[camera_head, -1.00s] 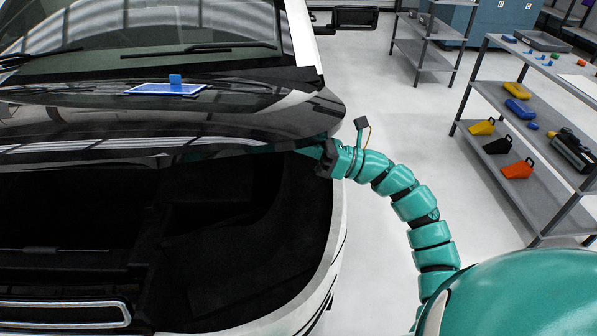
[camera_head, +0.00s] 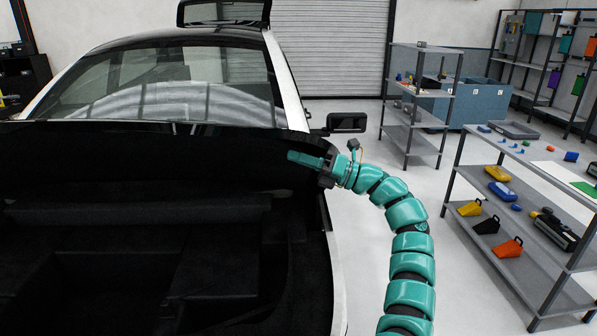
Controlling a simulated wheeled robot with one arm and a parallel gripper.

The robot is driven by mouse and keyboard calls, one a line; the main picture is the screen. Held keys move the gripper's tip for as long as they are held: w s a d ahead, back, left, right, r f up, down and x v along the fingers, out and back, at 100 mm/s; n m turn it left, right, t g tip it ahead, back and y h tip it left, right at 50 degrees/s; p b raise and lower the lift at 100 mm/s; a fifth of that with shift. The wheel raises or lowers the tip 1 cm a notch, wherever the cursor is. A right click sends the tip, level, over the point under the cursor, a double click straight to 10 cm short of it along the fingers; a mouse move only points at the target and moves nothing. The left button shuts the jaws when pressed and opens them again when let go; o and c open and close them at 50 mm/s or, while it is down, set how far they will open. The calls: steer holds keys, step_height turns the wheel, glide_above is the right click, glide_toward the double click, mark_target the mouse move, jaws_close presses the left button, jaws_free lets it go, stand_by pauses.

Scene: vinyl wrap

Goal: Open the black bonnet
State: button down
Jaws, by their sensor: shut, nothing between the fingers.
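The black bonnet (camera_head: 130,165) appears raised at the back of the open bay, with its dark underside facing me. Its top edge runs across the lower part of the windscreen. The underside is so dark that I cannot tell exactly where it ends and the bay begins. The black bay (camera_head: 120,260) below lies open to view. My gripper (camera_head: 292,157) is shut and empty, pointing left in front of the dark panel near its right end. I cannot tell whether its tip touches the panel. The bonnet's outer face is hidden.
The windscreen (camera_head: 160,85) is behind the bonnet, and the side mirror (camera_head: 347,123) is just behind my wrist. To the right stand a grey shelf (camera_head: 520,165) with coloured tools and a farther shelf (camera_head: 425,85). Bare floor (camera_head: 400,185) lies between car and shelves.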

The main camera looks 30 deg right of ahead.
steer(key=shift+m+h, duration=0.4)
steer(key=shift+m, duration=0.4)
steer(key=w+r+p, duration=0.1)
steer(key=w+d+r+p, duration=0.1)
steer(key=r, duration=0.1)
steer(key=w+r+p, duration=0.1)
steer(key=shift+w+d+r+p, duration=0.2)
steer(key=shift+w+r+p, duration=0.05)
steer(key=shift+r+p, duration=0.1)
steer(key=shift+w+d+r+p, duration=0.2)
steer(key=shift+w+p, duration=0.1)
steer(key=shift+w, duration=0.1)
steer(key=shift+f, duration=0.1)
